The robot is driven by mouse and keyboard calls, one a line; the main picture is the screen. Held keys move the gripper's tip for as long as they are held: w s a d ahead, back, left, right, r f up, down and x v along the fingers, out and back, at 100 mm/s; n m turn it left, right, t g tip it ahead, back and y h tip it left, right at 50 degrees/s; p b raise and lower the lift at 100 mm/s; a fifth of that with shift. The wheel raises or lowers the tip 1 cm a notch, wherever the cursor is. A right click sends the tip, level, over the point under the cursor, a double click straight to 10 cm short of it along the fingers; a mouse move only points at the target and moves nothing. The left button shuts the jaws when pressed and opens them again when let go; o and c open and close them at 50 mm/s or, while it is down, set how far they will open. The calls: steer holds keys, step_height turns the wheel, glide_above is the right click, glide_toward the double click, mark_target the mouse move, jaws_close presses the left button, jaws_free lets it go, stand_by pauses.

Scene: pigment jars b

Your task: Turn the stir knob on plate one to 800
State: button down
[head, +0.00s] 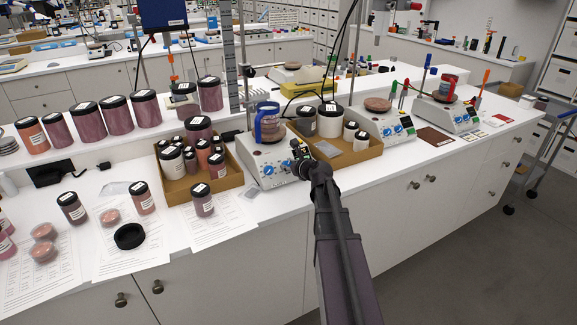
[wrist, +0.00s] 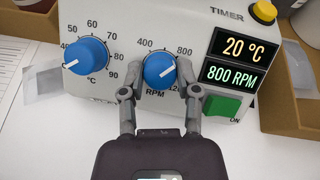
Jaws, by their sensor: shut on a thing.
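My gripper (wrist: 160,91) is shut on the blue stir knob (wrist: 160,70), one finger at each side. The knob's white mark points up and right, toward 800. The lit lower display (wrist: 231,77) reads 800 RPM and the upper one (wrist: 241,46) reads 20 °C. The blue temperature knob (wrist: 86,56) is to the left, clear of my fingers.
A green switch (wrist: 221,106) lies close right of my right finger. A cardboard tray of jars (head: 190,188) stands left of the plate, another tray (head: 345,158) right of it. Two more hot plates (head: 385,125) (head: 445,115) stand farther right.

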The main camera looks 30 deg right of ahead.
steer(key=shift+c, duration=1.7)
jaws_free()
steer(key=shift+n, duration=0.5)
